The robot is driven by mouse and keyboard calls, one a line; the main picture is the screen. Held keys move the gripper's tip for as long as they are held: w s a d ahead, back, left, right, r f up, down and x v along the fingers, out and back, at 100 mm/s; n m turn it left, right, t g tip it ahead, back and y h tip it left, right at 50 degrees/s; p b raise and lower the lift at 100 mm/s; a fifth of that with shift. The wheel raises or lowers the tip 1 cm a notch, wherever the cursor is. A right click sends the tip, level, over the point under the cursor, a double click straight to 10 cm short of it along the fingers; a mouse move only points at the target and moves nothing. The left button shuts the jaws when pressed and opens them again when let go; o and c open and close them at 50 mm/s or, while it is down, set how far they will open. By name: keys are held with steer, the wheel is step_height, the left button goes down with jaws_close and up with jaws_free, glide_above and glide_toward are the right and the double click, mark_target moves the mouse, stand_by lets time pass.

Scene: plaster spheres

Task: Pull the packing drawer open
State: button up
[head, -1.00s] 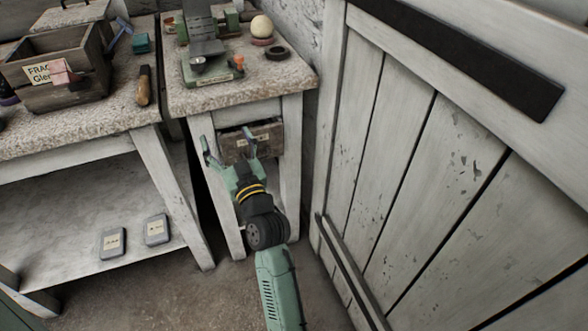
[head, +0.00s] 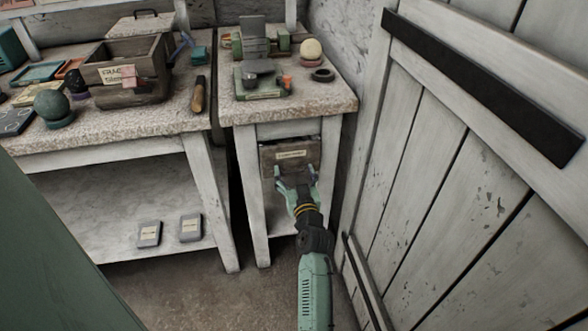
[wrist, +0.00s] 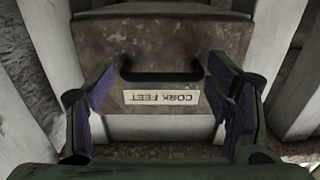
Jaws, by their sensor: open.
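The drawer (head: 290,157) has a worn brown-grey front with a pale label, set in the white frame under the small bench's top. In the wrist view the drawer front (wrist: 180,45) appears upside down. Its label (wrist: 161,98) reads "CORK FEET", and a dark bar handle (wrist: 160,76) shows beside it. I cannot tell whether the drawer stands out at all. My gripper (head: 296,173) is open in front of the drawer's lower part. In the wrist view my gripper (wrist: 160,92) has its fingers spread on either side of the handle, with no contact visible.
The small bench (head: 290,104) carries a green scale-like device (head: 262,84), a cream ball (head: 311,49) and a dark ring (head: 323,75). A large plank door (head: 450,180) stands close on the right. A longer workbench (head: 130,125) with a wooden crate (head: 125,85) stands left.

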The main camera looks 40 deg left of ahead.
steer(key=shift+w+a, duration=0.25)
steer(key=shift+a, duration=0.05)
steer(key=shift+c, duration=0.2)
steer(key=c, duration=1.4)
